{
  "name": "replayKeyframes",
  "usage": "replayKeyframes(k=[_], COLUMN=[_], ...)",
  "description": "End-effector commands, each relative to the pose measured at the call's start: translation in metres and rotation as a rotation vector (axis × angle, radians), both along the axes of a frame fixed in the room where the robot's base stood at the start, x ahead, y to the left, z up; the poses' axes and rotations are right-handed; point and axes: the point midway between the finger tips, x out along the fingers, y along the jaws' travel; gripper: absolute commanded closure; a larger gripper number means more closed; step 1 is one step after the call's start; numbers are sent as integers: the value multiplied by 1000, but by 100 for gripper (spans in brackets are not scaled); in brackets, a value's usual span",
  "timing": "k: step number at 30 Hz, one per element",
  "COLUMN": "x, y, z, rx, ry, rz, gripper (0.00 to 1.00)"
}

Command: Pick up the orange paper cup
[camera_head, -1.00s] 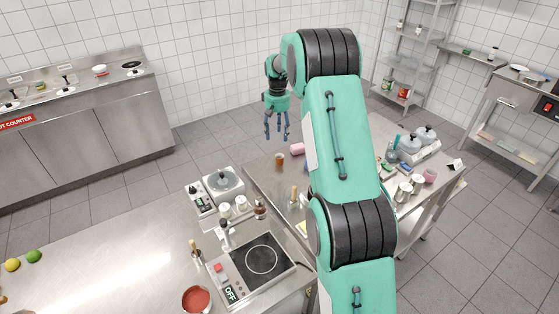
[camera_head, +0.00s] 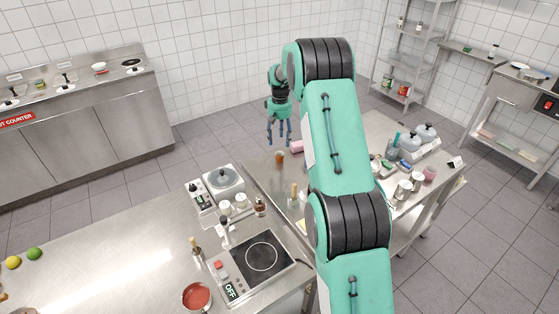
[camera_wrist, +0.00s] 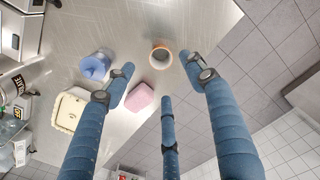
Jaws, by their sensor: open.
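The orange paper cup (camera_head: 279,159) stands upright near the far left edge of the steel table (camera_head: 262,176). In the wrist view the cup (camera_wrist: 161,55) is seen from above, with an orange rim and a dark inside. My gripper (camera_head: 279,142) hangs above the table's far edge, just over and behind the cup. In the wrist view its blue fingers (camera_wrist: 165,85) are spread apart, with the cup beyond the tips and between them. Nothing is held.
A pink block (camera_wrist: 140,97) lies close to the cup, with a blue container (camera_wrist: 96,65) and a cream tray (camera_wrist: 70,110) farther left. The table edge runs close by the cup.

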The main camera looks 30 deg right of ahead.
Motion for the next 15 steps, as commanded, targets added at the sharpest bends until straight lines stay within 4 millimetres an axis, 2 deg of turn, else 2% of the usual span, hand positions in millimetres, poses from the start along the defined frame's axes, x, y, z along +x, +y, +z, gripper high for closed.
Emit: replayKeyframes(k=[1, 7, 15], x=[0, 0, 0], y=[0, 0, 0], z=[-10, -39, -52], rx=[0, 0, 0], ry=[2, 0, -1], rz=[0, 0, 0], gripper=[45, 45, 45])
